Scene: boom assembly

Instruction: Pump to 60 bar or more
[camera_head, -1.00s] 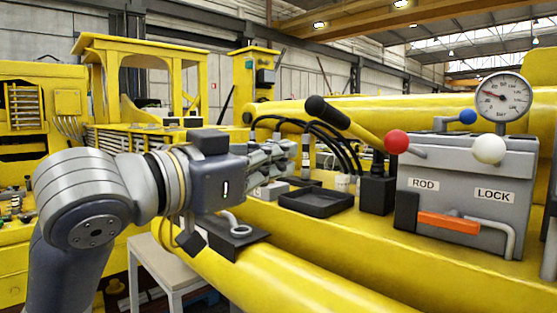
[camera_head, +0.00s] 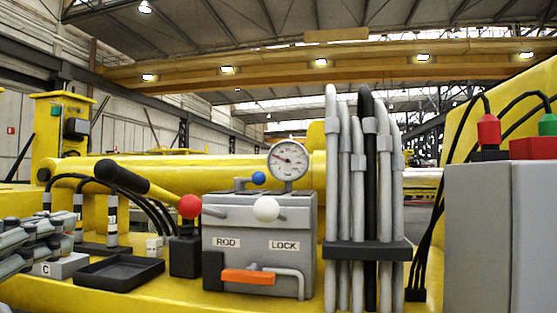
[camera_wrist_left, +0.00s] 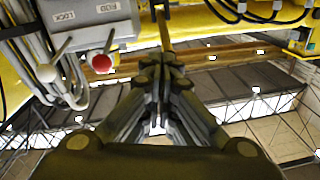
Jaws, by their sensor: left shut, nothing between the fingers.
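The grey pump box (camera_head: 260,220), labelled ROD and LOCK, stands on the yellow boom. Its round gauge (camera_head: 289,159) has a needle pointing to the upper left; the numbers are too small to read. The pump lever (camera_head: 150,189), yellow with a black grip, slants up to the left from a black base. A red-knobbed lever (camera_head: 190,206) and a white-knobbed lever (camera_head: 266,208) are on the box. My left gripper (camera_head: 74,226) is at the left edge, shut and empty, apart from the lever. The left wrist view shows its fingers (camera_wrist_left: 158,75) and the red knob (camera_wrist_left: 102,63).
A black tray (camera_head: 120,273) lies left of the box. Upright grey hoses (camera_head: 358,200) in a black clamp stand close on its right. Farther right is a large grey cabinet (camera_head: 478,240). An orange handle (camera_head: 247,276) crosses the box's lower front.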

